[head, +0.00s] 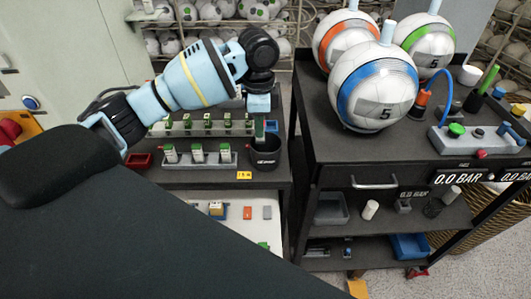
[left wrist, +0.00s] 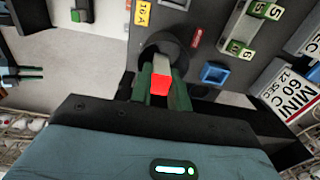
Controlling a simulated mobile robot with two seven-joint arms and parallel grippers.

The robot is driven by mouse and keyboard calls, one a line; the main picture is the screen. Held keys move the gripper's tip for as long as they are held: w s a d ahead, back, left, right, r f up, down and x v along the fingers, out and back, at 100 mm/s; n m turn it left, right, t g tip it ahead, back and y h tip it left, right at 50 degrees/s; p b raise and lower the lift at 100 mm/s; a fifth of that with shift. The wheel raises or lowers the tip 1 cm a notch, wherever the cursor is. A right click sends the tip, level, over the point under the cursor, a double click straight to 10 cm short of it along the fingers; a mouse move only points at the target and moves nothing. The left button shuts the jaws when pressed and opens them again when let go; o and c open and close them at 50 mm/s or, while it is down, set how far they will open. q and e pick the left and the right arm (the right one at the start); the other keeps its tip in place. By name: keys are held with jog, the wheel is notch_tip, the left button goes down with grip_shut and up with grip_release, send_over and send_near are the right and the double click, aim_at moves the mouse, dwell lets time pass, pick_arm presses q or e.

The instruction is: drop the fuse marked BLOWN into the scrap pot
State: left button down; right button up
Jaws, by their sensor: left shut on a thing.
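My left gripper (head: 260,128) points down over the black scrap pot (head: 265,162) on the left cart's top. In the left wrist view the gripper (left wrist: 161,88) is shut on a fuse (left wrist: 160,82) with a red end and a pale grey body. The dark pot (left wrist: 172,44) lies right behind the fuse in that view. I cannot tell whether the fuse tip is inside the rim. No BLOWN mark can be read on it; the fingers cover part of it. My right gripper is not in view.
A rack of green-topped fuses (head: 198,158) stands left of the pot, with another row behind. A red tray (head: 138,160) is at the cart's left edge. The right cart (head: 330,172) bears large balls.

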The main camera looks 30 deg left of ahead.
aim_at(260, 141)
pick_arm(q)
jog(key=shift+f, duration=1.65)
jog(key=c, duration=1.3)
grip_release()
jog(key=shift+o, duration=0.2)
jog(key=shift+r, duration=3.95)
